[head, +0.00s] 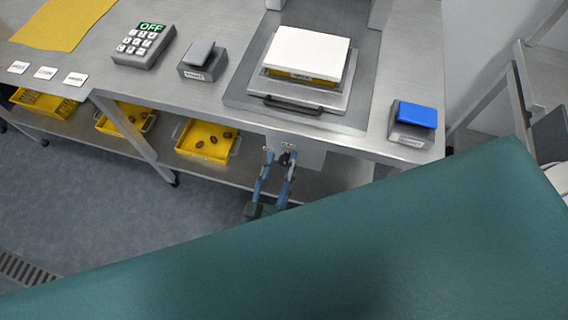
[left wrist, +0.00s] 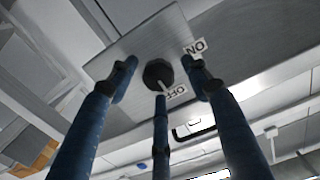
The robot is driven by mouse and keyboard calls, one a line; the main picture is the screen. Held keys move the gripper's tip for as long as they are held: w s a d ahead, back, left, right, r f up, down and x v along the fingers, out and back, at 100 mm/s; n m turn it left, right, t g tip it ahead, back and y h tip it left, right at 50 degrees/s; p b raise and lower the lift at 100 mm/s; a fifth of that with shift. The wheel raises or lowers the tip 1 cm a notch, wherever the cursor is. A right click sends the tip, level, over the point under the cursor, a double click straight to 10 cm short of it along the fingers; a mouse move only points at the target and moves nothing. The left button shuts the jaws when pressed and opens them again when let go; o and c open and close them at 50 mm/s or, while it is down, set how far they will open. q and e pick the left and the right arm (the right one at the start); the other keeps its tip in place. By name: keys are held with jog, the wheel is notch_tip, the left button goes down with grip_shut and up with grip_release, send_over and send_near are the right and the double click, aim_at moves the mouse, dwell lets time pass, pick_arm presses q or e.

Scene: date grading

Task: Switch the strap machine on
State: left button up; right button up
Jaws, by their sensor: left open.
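The strap machine's switch is a dark round knob (left wrist: 157,73) on a metal plate (left wrist: 128,48), with an ON label (left wrist: 195,47) and an OFF label (left wrist: 177,91). A pale pointer line on the knob points toward OFF. My left gripper (left wrist: 160,76) is open, its fingers spread around the knob with visible gaps; I cannot tell whether any finger touches it. In the head view my left gripper (head: 280,162) is just below the bench front edge, at the plate (head: 312,156). My right gripper is not in view.
On the steel bench (head: 205,105) are a keypad reading OFF (head: 144,45), a grey button box (head: 202,60), a white block (head: 307,53) on a handled metal plate, and a blue-topped box (head: 414,119). Yellow trays (head: 177,130) sit on the lower shelf.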

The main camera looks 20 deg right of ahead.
pick_arm(q)
jog(key=c, duration=1.1)
